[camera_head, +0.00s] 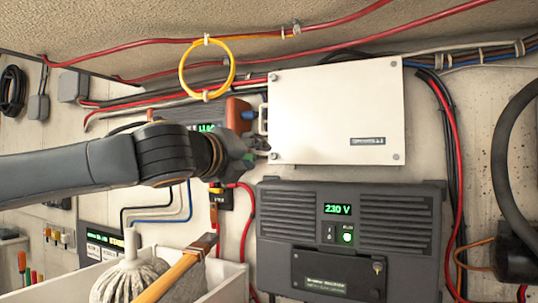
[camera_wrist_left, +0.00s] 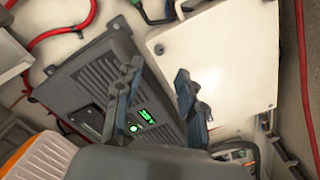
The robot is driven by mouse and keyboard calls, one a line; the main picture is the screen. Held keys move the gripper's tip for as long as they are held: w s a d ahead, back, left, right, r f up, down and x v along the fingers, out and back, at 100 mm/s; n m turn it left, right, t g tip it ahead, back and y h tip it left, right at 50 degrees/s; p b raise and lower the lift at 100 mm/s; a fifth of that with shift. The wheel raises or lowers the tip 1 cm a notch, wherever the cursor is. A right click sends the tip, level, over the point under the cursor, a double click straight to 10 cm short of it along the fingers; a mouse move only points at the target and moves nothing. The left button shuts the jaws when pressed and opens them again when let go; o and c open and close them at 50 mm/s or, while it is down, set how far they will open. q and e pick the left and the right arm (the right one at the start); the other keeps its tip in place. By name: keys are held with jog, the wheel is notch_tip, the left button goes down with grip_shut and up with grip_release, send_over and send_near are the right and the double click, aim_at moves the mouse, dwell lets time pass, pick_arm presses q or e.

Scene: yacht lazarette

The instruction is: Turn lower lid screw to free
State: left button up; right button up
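The white lid (camera_head: 335,112) is fixed on the wall with a screw at each corner. The lower left screw (camera_head: 274,155) and the lower right screw (camera_head: 396,156) show in the head view. My left gripper (camera_head: 260,147) is at the lid's lower left corner, close beside the lower left screw; I cannot tell whether it touches. In the left wrist view the gripper's two fingers (camera_wrist_left: 155,85) stand apart with nothing seen between them. The lid (camera_wrist_left: 220,55) shows there too, with one screw (camera_wrist_left: 159,48) clear; the nearer corner is partly behind a finger. My right gripper is not in view.
A dark unit (camera_head: 350,196) showing 230 V sits just below the lid. A red device (camera_head: 237,115) is left of the lid, behind my gripper. Red cables (camera_head: 451,130) run at right and above. A white bin (camera_head: 235,275) with a mop head stands in front.

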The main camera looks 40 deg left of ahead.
aim_at(272, 156)
pick_arm(q)
jog(key=x, duration=0.8)
jog(key=shift+f+p, duration=0.1)
jog(key=shift+p, duration=0.3)
jog(key=shift+s, duration=0.1)
grip_shut()
